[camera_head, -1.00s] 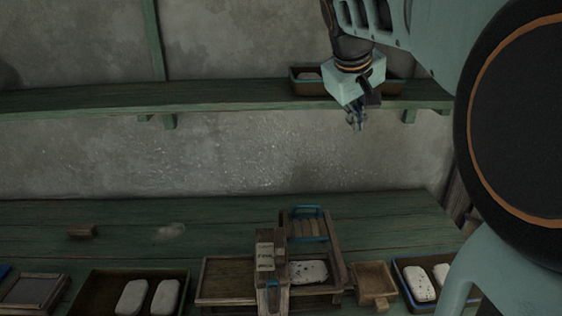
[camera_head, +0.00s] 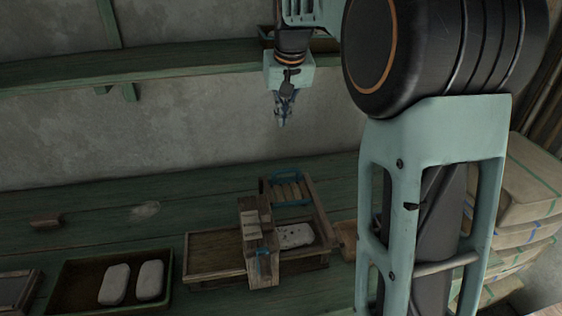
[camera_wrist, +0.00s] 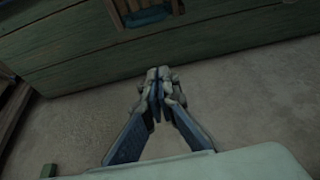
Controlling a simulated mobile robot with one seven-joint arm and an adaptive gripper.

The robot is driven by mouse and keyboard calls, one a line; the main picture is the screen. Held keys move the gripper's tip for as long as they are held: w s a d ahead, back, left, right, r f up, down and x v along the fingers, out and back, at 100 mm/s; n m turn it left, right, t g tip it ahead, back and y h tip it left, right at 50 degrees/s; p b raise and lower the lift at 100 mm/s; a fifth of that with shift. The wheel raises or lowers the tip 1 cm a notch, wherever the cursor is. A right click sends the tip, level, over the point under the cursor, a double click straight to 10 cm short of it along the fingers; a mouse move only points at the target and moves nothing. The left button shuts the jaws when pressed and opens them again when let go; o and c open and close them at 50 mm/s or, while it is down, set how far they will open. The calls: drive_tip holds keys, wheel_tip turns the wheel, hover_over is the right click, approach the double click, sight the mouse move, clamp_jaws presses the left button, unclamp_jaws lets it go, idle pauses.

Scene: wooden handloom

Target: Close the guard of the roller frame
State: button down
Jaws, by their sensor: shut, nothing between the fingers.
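A white speckled block (camera_head: 295,236) lies in the frame's right bay, uncovered. My gripper (camera_head: 281,122) points down, above and behind the guard, apart from it, shut and empty. In the wrist view my gripper's fingertips (camera_wrist: 157,85) meet, and the blue handle (camera_wrist: 148,16) shows at the top edge.
A dark tray (camera_head: 75,287) with two white blocks stands left of the frame. A small wooden block (camera_head: 46,220) lies farther back. A green shelf (camera_head: 180,68) runs along the wall behind. Stacked sacks (camera_head: 530,185) stand at right. The bench behind the frame is mostly clear.

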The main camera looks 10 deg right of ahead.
hover_over(287, 185)
drive_tip(key=w, duration=0.7)
wheel_tip(287, 185, down, 14)
drive_tip(key=s, duration=0.2)
drive_tip(key=s+a+b, duration=0.1)
drive_tip(key=shift+s+f, duration=0.3)
